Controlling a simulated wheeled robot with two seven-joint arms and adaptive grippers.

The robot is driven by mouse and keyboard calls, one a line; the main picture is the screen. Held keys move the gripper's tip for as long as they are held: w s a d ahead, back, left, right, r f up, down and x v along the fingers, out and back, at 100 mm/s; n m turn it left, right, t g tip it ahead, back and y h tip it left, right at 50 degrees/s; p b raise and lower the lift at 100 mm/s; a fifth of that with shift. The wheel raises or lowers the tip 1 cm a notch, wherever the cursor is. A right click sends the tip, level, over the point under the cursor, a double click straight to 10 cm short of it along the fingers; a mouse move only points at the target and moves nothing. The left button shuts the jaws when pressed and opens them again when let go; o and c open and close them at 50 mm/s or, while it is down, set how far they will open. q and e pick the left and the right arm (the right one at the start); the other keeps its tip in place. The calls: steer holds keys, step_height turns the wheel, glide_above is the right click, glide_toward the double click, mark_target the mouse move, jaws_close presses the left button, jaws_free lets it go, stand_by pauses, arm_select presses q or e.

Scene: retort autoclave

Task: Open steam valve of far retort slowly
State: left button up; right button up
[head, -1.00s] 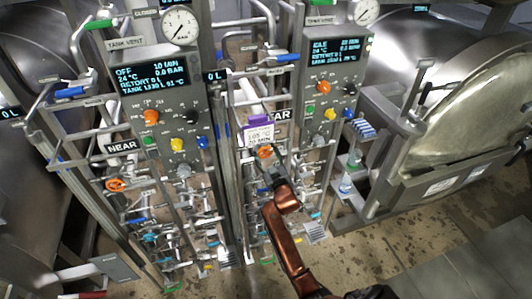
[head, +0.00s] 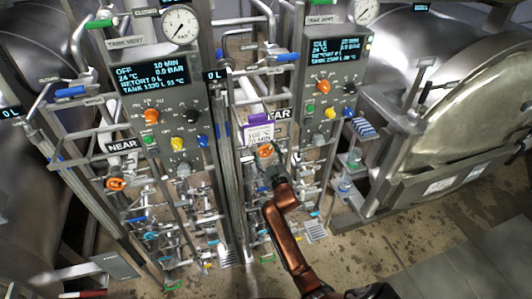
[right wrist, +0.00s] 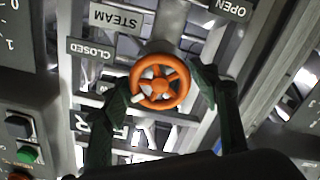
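The orange steam handwheel of the far retort (head: 265,151) is on the right-hand pipe stand, below a purple-topped card. My right gripper (head: 273,173) is just below and in front of the wheel in the head view. In the right wrist view my right gripper (right wrist: 163,85) is open, one dark finger on each side of the wheel. Contact with the rim cannot be told. My left gripper is not in view.
A similar orange wheel (head: 116,184) is on the near stand at left, under a NEAR sign (head: 122,146). The far control panel (head: 333,75) and near control panel (head: 160,90) stand above crowded pipes and small valves. Open floor (head: 440,240) lies at lower right.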

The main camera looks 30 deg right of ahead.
steer(key=shift+o, duration=1.1)
steer(key=shift+f, duration=0.1)
steer(key=shift+s, duration=0.4)
steer(key=v, duration=1.1)
steer(key=shift+s+a, duration=0.1)
steer(key=shift+a, duration=0.05)
